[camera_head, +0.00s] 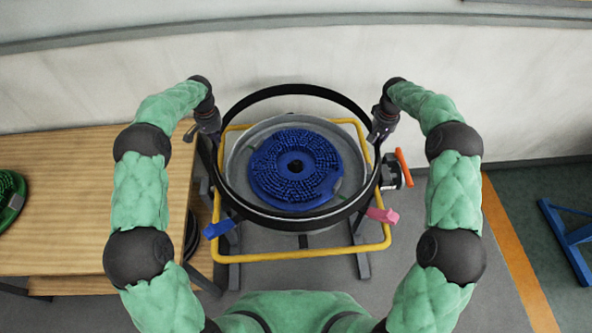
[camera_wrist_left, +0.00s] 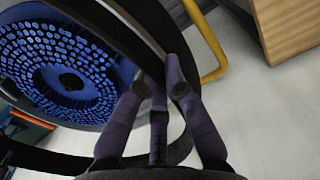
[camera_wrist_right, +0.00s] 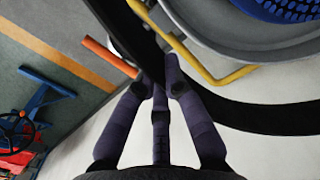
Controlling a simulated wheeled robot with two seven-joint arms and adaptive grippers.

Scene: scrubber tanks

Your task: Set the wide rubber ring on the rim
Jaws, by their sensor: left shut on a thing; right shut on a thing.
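The wide rubber ring (camera_head: 301,88) is a large black band held around and above the grey round tank (camera_head: 236,165). My left gripper (camera_head: 212,133) is shut on the ring's left side; the left wrist view shows its fingers (camera_wrist_left: 164,88) on the black band. My right gripper (camera_head: 380,132) is shut on the ring's right side, also seen in the right wrist view (camera_wrist_right: 160,85). In the head view the ring's far side stands clear of the tank's back rim, and its near side overlaps the front. Whether it touches the rim, I cannot tell. A blue bristled disc (camera_head: 268,183) lies inside the tank.
A yellow tube frame (camera_head: 290,256) surrounds the tank, with a blue clamp (camera_head: 220,228) and a pink clamp (camera_head: 382,215) in front. An orange-handled valve (camera_head: 404,168) is at right. A wooden table (camera_head: 80,200) holds a green disc (camera_head: 10,200) at left. A wall is behind.

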